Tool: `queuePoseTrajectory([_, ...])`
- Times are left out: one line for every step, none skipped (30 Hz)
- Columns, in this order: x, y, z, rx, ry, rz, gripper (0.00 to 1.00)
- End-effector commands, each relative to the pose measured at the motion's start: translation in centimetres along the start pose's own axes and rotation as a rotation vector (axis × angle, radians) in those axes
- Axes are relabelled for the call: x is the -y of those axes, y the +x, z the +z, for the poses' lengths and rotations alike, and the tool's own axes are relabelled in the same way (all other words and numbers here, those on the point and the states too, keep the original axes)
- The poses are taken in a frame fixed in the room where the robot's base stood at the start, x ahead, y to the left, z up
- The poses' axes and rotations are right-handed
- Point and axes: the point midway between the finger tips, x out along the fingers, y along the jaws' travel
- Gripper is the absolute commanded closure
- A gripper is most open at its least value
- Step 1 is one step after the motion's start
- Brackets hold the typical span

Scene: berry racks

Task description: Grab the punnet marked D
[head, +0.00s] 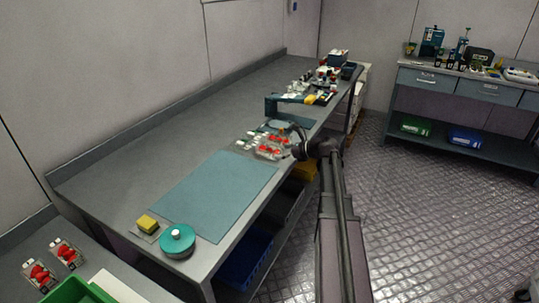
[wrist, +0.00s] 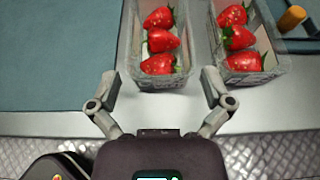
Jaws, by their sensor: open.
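Two clear punnets of red strawberries stand side by side on the bench in the wrist view: a left punnet (wrist: 160,82) and a right punnet (wrist: 250,78). They also show as a small cluster in the head view (head: 268,152). I cannot read a letter D on either. My gripper (wrist: 160,76) is open and empty. Its fingers straddle the near end of the left punnet, the right finger close to the gap between the two. In the head view my gripper (head: 297,138) is at the bench's front edge beside the punnets.
A teal mat (head: 210,190) lies left of the punnets, with a yellow block (head: 147,222) and a round teal tin (head: 177,240) nearby. Two more strawberry punnets (head: 66,253) (head: 40,276) stand at lower left, letters unreadable. Tools and boxes crowd the bench's far end.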

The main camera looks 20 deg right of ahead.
Motion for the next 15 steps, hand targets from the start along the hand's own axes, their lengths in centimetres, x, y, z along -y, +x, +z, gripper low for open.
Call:
queuePoseTrajectory([0.1, 0.8, -0.2, 0.000, 0.000, 0.001, 0.00])
queuePoseTrajectory([0.2, 1.2, -0.2, 0.000, 0.000, 0.001, 0.00])
queuePoseTrajectory([0.1, 1.6, -0.2, 0.000, 0.000, 0.001, 0.00])
queuePoseTrajectory([0.1, 1.9, -0.2, 0.000, 0.000, 0.001, 0.00])
queuePoseTrajectory([0.1, 2.2, -0.2, 0.000, 0.000, 0.001, 0.00])
queuePoseTrajectory([0.1, 2.5, -0.1, 0.000, 0.000, 0.001, 0.00])
queuePoseTrajectory([0.1, 2.7, -0.1, 0.000, 0.000, 0.001, 0.00])
queuePoseTrajectory([0.1, 2.8, -0.1, 0.000, 0.000, 0.001, 0.00])
queuePoseTrajectory([0.1, 2.9, -0.1, 0.000, 0.001, 0.001, 0.00])
queuePoseTrajectory([0.1, 2.9, -0.1, 0.000, 0.001, 0.001, 0.00])
queuePoseTrajectory([0.0, 2.9, 0.0, 0.000, 0.001, 0.001, 0.00])
queuePoseTrajectory([0.0, 2.9, 0.0, 0.000, 0.001, 0.001, 0.00])
queuePoseTrajectory([0.0, 2.9, 0.0, 0.000, 0.001, 0.001, 0.00])
queuePoseTrajectory([0.0, 2.9, 0.0, 0.000, 0.001, 0.001, 0.00])
queuePoseTrajectory([0.0, 2.9, 0.0, 0.000, 0.001, 0.001, 0.00])
